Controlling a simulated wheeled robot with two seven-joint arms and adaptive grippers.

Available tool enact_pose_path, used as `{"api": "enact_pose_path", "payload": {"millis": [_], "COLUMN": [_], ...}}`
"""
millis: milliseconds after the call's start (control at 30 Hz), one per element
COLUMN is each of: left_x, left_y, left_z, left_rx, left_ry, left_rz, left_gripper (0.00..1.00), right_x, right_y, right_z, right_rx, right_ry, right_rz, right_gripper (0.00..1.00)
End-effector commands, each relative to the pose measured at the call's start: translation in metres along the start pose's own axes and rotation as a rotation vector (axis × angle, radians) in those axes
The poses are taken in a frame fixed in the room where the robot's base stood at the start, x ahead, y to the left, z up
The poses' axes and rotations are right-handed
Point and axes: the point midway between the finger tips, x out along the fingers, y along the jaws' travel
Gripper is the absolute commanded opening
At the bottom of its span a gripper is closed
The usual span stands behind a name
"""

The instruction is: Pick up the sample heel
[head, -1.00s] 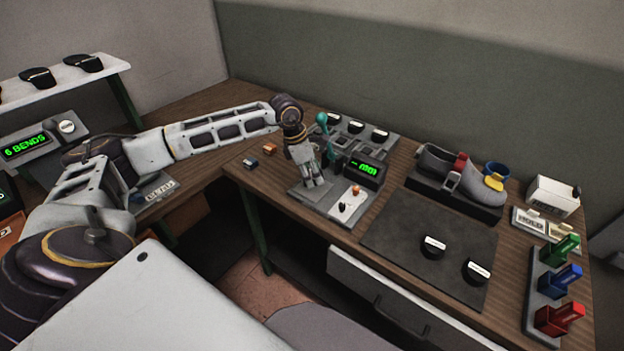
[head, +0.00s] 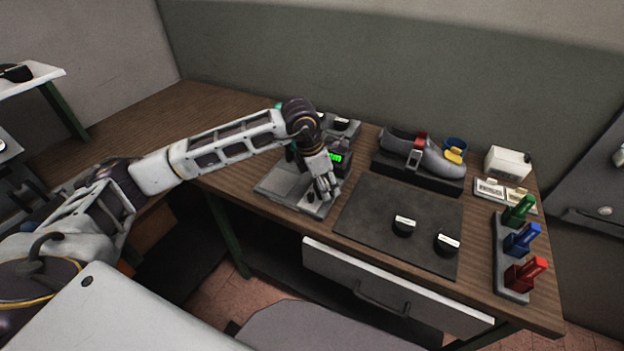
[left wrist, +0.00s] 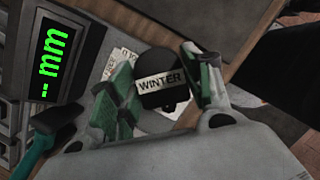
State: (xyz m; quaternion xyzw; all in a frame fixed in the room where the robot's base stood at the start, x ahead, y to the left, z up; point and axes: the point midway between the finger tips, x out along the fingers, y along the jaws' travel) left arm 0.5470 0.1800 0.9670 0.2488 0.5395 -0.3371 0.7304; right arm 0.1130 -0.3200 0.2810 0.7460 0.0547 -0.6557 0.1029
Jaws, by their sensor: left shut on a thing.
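My left gripper (head: 330,196) is over the right end of a grey gauge base (head: 283,183) on the bench. In the left wrist view a black heel-shaped piece with a white WINTER label (left wrist: 160,84) sits between the green-padded fingers of my left gripper (left wrist: 163,90), which is shut on it. In the head view the gripper mostly hides this piece. I cannot tell whether it is clear of the surface below. My right gripper is not in view.
The gauge display (left wrist: 49,65) shows dashes and mm. A dark mat (head: 375,215) to the right bears two black labelled heels (head: 404,226) (head: 447,244). A grey shoe (head: 425,155) stands behind the mat. Green, blue and red pieces (head: 522,240) stand far right.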

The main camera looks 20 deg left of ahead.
Motion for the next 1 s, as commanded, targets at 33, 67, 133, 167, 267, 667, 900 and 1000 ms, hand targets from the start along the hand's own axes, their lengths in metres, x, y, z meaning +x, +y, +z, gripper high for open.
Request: {"api": "enact_pose_path", "payload": {"millis": [33,67,133,167,267,667,900,1000], "left_x": [0.001,0.002,0.002,0.002,0.003,0.004,0.004,0.004], "left_y": [-0.004,-0.006,-0.009,-0.01,-0.013,-0.015,-0.015,-0.015], "left_z": [0.004,0.006,0.009,0.011,0.013,0.015,0.015,0.014], "left_rx": [0.001,0.002,0.001,0.001,0.0,0.0,0.0,0.001], "left_ry": [-0.002,-0.002,-0.003,-0.003,-0.002,-0.001,-0.001,-0.001], "left_rz": [-0.001,-0.001,0.0,0.0,0.0,0.001,0.0,0.0], "left_gripper": [0.21,0.21,0.21,0.21,0.21,0.21,0.21,0.21], "right_x": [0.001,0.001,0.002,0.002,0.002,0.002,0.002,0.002], "right_y": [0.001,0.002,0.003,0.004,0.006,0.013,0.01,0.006], "right_z": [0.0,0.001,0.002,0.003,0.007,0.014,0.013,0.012], "right_rx": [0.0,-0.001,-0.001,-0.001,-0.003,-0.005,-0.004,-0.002], "right_ry": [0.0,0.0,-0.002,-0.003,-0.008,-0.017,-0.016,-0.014], "right_rz": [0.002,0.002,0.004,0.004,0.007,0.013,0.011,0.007], "right_gripper": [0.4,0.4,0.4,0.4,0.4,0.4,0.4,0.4]}}
